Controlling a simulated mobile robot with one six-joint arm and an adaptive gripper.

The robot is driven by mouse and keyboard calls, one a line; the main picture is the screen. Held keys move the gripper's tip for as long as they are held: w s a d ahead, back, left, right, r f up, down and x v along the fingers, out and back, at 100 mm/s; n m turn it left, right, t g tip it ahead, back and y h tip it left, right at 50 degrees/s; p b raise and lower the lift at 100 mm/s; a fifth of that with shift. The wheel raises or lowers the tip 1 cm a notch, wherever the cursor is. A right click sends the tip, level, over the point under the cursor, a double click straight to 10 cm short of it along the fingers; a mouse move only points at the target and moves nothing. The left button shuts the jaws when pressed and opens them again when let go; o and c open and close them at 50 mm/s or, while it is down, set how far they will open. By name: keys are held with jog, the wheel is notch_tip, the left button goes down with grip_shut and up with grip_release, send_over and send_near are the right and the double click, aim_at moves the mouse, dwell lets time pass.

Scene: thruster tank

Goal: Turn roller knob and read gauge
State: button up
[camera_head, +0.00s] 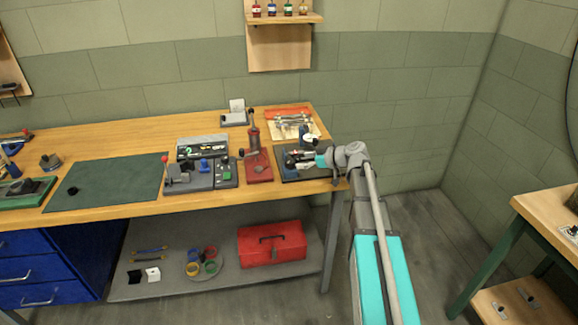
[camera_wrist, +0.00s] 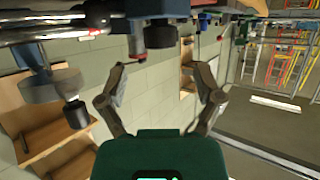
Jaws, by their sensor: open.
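In the head view my gripper (camera_head: 322,160) is at the right end of the wooden bench, over a dark base plate (camera_head: 290,175) with a small metal device (camera_head: 297,158) on it. In the wrist view my gripper (camera_wrist: 158,75) is open, its two fingers spread and nothing between the tips. Another black cylinder (camera_wrist: 77,115) on a grey disc is left of the left finger. I cannot tell which part is the roller knob. No gauge face is readable.
A red-based press (camera_head: 258,165) stands left of the dark plate, close to it. A wooden tray of metal parts (camera_head: 298,131) lies behind. A green mat (camera_head: 105,183) is mostly clear. A red toolbox (camera_head: 272,243) sits on the lower shelf.

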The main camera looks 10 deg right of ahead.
aim_at(292, 161)
jog(key=shift+b+x, duration=0.9)
jog(key=shift+x, duration=2)
